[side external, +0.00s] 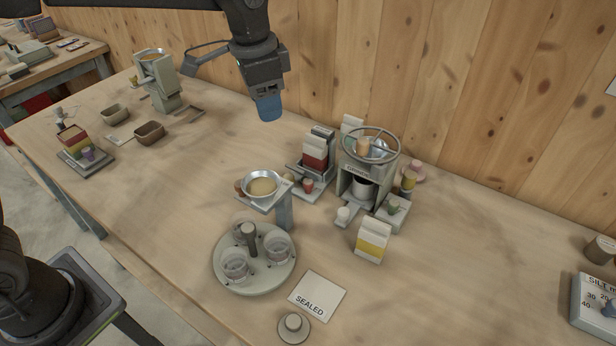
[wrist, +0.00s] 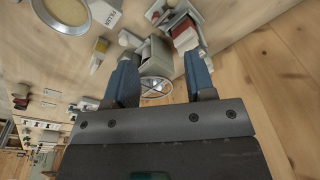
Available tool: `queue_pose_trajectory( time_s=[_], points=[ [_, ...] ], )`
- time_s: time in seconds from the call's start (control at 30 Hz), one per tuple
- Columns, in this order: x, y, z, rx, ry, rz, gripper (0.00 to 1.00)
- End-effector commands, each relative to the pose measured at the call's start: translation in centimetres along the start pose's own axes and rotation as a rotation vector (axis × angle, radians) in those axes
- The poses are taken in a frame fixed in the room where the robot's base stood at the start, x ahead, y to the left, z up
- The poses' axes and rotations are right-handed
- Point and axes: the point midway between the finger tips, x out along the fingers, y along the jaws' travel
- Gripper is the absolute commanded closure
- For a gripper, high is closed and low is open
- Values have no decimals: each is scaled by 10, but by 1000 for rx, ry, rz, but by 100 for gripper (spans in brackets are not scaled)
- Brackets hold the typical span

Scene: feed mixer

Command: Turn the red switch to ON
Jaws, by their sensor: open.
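No switch with a readable ON mark can be made out in either view. A small red knob (side external: 307,185) sits on the base in front of a grey stand holding a red-and-white carton (side external: 314,153); I cannot tell whether it is the red switch or which way it is set. My gripper (side external: 268,108) hangs in the air near the wooden wall, behind and left of that stand in the side view. In the wrist view my gripper (wrist: 161,58) has its two blue fingers apart with nothing held; the red-and-white carton (wrist: 185,35) shows beyond them.
A grey machine with a ring on top (side external: 371,143) stands right of the carton stand. A yellow-and-white carton (side external: 372,242), a metal bowl (side external: 262,186) and a round turntable (side external: 224,278) with cups stand in front. Bare tabletop (side external: 215,150) lies left of centre.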

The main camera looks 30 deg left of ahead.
Motion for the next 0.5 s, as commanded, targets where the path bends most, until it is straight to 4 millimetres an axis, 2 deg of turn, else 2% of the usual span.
queue_pose_trajectory(
  time_s=[0.03, 0.2, 0.33, 0.5],
  points=[
    [17, 1, -17, 44, -27, 14, 50],
    [55, 6, -52, 153, -81, 46, 50],
    [70, 9, -64, 195, -101, 58, 50],
    [82, 10, -66, 206, -107, 61, 50]
  ],
)
